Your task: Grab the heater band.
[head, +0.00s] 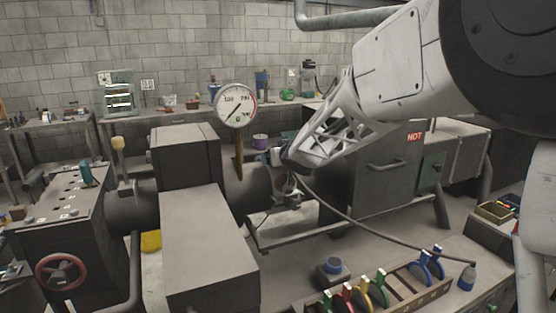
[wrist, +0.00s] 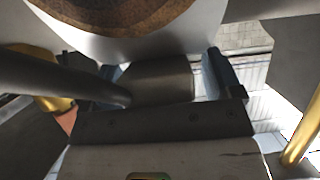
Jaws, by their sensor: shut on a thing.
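My gripper (head: 287,196) hangs at the end of my arm, just right of the large dark horizontal barrel in the head view. In the wrist view my gripper (wrist: 166,76) has one finger on each side of a dark, rounded metal piece, which I take to be the heater band (wrist: 158,84). The jaws are shut on it. In the head view the piece is too small and dark to make out clearly. A thick dark rod or cable (wrist: 60,76) crosses the left of the wrist view and ends near the left finger.
A gauge (head: 235,105) stands on a post left of my gripper. A dark cable (head: 360,228) runs from near my gripper to the front bench. The bench holds a blue-topped fitting (head: 468,276) and a rack of coloured clamps (head: 375,288). Grey machine housings (head: 208,245) stand at left.

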